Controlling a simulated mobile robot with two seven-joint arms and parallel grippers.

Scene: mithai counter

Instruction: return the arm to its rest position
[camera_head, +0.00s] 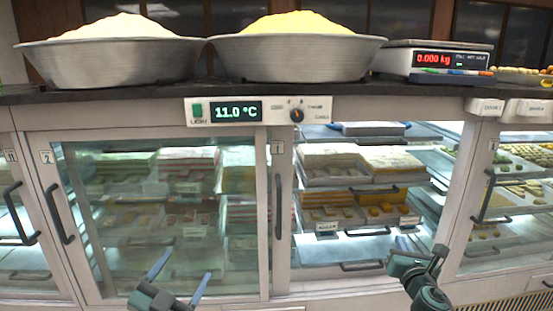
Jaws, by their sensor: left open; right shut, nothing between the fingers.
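My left gripper (180,278) is at the bottom of the head view, in front of the glass door on the left. Its two blue-grey fingers point up and stand apart, with nothing between them. My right gripper (398,250) is at the lower right, in front of the lit cabinet opening. Its fingers are together, and I see nothing held in it. My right arm bends up from the bottom edge behind it.
The display counter has door handles (60,214) that stick out. Sweets on trays (385,165) fill the lit section. Two metal bowls (105,62) (295,58) and a scale (432,60) stand on the dark countertop (165,92).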

